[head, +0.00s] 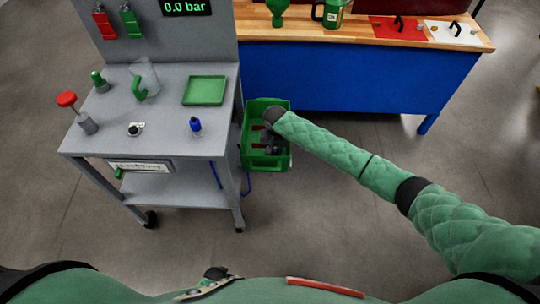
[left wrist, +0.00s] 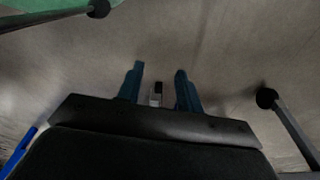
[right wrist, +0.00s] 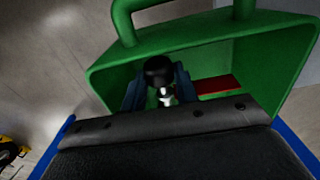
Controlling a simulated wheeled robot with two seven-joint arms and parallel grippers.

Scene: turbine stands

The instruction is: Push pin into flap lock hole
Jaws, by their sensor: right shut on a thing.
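My right gripper (head: 273,143) reaches down into the green bin (head: 281,163) beside the grey cart. In the right wrist view its blue fingers (right wrist: 156,92) are closed around a black, round-ended piece (right wrist: 159,68). I cannot tell for sure that this is the pin; its lower part is hidden. The bin's green wall (right wrist: 110,58) surrounds the fingers. My left gripper (left wrist: 158,88) shows in the left wrist view with its blue fingers apart, above bare floor; a small grey-and-black piece shows between them. I cannot make out the flap lock hole.
The grey cart (head: 170,130) carries a green tray (head: 205,90), a red-knobbed part (head: 67,99), a blue-topped part (head: 195,126) and a black-and-white part (head: 134,129). Red pieces (right wrist: 218,84) lie in the bin. A blue workbench (head: 330,75) stands behind. The floor in front is clear.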

